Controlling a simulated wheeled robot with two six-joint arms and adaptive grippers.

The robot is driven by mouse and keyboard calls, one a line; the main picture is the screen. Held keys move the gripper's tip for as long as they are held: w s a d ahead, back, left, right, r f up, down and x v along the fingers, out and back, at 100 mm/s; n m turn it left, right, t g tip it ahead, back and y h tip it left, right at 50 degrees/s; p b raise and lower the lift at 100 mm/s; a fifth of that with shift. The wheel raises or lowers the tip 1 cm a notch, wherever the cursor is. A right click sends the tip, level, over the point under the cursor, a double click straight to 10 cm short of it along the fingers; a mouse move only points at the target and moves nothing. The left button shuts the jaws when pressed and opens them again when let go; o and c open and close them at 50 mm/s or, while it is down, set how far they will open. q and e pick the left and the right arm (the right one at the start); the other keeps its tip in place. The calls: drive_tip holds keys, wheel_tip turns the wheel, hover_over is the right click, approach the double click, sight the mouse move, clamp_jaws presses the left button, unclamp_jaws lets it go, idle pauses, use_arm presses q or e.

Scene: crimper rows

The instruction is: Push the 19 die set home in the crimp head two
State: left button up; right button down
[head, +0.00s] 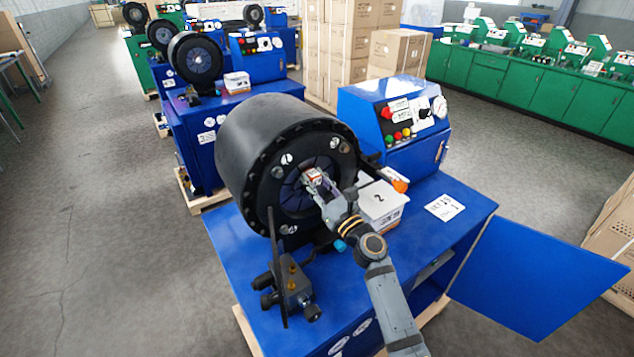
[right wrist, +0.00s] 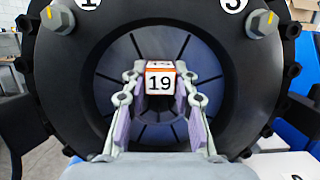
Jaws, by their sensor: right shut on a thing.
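The crimp head (head: 262,150) is a large black drum on a blue machine. Its round opening with radial segments faces me, and it fills the right wrist view (right wrist: 215,75). The 19 die set (right wrist: 160,82) is a small block with a white face, an orange edge and the number 19. It shows in the head view (head: 310,174) at the opening. My right gripper (head: 314,180) is shut on the die set, with one finger on each side, in front of the segments. How deep the die set sits is hard to tell. My left gripper is not in view.
A white box marked 2 (head: 380,202) stands on the blue table (head: 455,200) right of the head. A control box (head: 395,115) stands behind it. A black valve block (head: 290,288) is at the front left. An open blue door (head: 540,280) juts out right.

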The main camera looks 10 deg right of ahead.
drive_tip(key=shift+w+r, duration=0.1)
drive_tip(key=shift+r, duration=0.2)
drive_tip(key=c, duration=1.4)
unclamp_jaws()
drive_tip(key=o, duration=0.4)
drive_tip(key=shift+a, duration=0.1)
drive_tip(key=shift+f, duration=0.45)
drive_tip(key=v, duration=1.2)
drive_tip(key=shift+r, duration=0.35)
